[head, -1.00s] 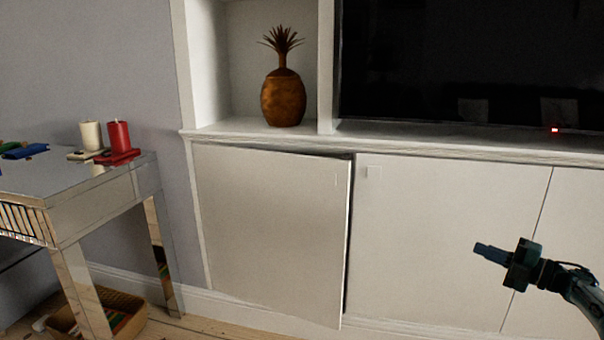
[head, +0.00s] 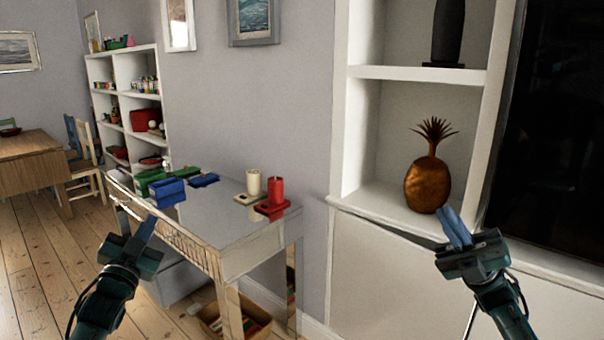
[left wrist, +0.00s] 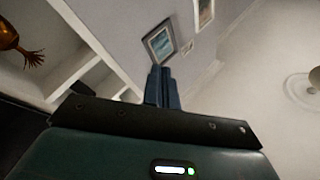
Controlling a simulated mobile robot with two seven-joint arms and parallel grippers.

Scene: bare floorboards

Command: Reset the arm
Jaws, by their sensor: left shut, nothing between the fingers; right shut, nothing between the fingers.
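My left gripper (head: 146,232) is raised at the left of the head view, in front of the mirrored side table. Its fingers are together and empty. They also show in the left wrist view (left wrist: 162,75), with the wall and ceiling beyond. My right gripper (head: 455,222) is raised at the right of the head view, in front of the white cabinet. Its fingers are together with nothing between them. In the picture their tips overlap the area just below the pineapple ornament.
A mirrored side table (head: 240,228) holds a white candle (head: 253,182), a red candle (head: 276,190) and blue and green items. A basket (head: 240,322) stands beneath it. The white cabinet (head: 375,270) with a pineapple ornament (head: 427,186) is at right. Bare floor (head: 30,250) lies at left.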

